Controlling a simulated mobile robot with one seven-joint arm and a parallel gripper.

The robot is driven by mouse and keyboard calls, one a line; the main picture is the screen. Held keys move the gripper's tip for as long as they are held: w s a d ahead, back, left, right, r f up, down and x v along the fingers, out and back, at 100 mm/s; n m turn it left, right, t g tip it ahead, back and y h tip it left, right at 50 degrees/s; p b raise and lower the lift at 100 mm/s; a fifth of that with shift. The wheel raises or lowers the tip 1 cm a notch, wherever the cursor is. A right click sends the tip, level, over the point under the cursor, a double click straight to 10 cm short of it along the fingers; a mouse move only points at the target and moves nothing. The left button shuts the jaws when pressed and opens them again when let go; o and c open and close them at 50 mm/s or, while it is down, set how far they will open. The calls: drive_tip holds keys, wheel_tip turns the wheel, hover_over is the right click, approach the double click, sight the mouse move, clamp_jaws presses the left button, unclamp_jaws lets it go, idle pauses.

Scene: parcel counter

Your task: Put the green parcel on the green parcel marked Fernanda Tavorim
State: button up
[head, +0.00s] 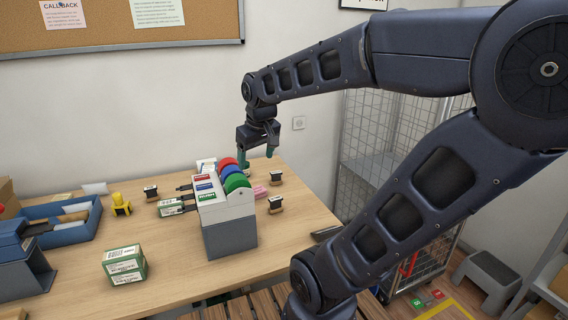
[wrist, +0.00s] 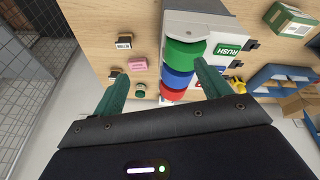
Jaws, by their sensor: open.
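A green and white parcel (head: 125,264) rests on the left front of the table, with printed labels on its top and front. The print is too small to read, and I cannot tell whether it is one box or two stacked. It also shows at the top right of the wrist view (wrist: 289,21). My gripper (head: 257,156) is open and empty, above the far side of the table behind the roll dispenser, well right of and beyond the parcel. Its green fingers (wrist: 160,72) stand apart over the dispenser.
The dispenser (head: 230,238) holds red, blue and green rolls mid-table. Stamps (head: 276,204) and a pink block (head: 261,192) lie near it. A blue tray (head: 72,227) and a yellow item (head: 121,205) are at left. The table's front middle is clear.

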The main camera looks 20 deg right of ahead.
drive_tip(key=s+d+m+t, duration=0.1)
drive_tip(key=s+d+m, duration=0.2)
drive_tip(key=s+d, duration=0.3)
drive_tip(key=shift+f, duration=0.4)
drive_tip(key=shift+o, duration=0.4)
idle(0.4)
drive_tip(key=o, duration=0.4)
drive_tip(key=shift+w, duration=0.15)
drive_tip(key=shift+c, duration=0.2)
drive_tip(key=shift+o, duration=0.4)
drive_tip(key=w+d+r+m+g, duration=0.1)
drive_tip(key=w+r+m, duration=0.3)
drive_tip(key=w, duration=0.5)
drive_tip(key=shift+w+d+r+m, duration=0.3)
drive_tip(key=shift+w+d+m, duration=0.05)
drive_tip(key=shift+d+m, duration=0.05)
drive_tip(key=w+d+m+g, duration=0.1)
drive_tip(key=w+d+m, duration=0.35)
drive_tip(key=w, duration=0.65)
drive_tip(key=w+d+m+g, duration=0.1)
drive_tip(key=w+d+m, duration=0.3)
drive_tip(key=w, duration=0.8)
drive_tip(key=w+d+f+m+g, duration=0.1)
drive_tip(key=w+d+f+m, duration=0.15)
drive_tip(key=w, duration=0.25)
drive_tip(key=w+d+f+m+g, duration=0.1)
drive_tip(key=w+f+m, duration=0.2)
drive_tip(key=w+f, duration=0.15)
wheel_tip(320, 180, down, 9)
drive_tip(key=shift+w, duration=0.35)
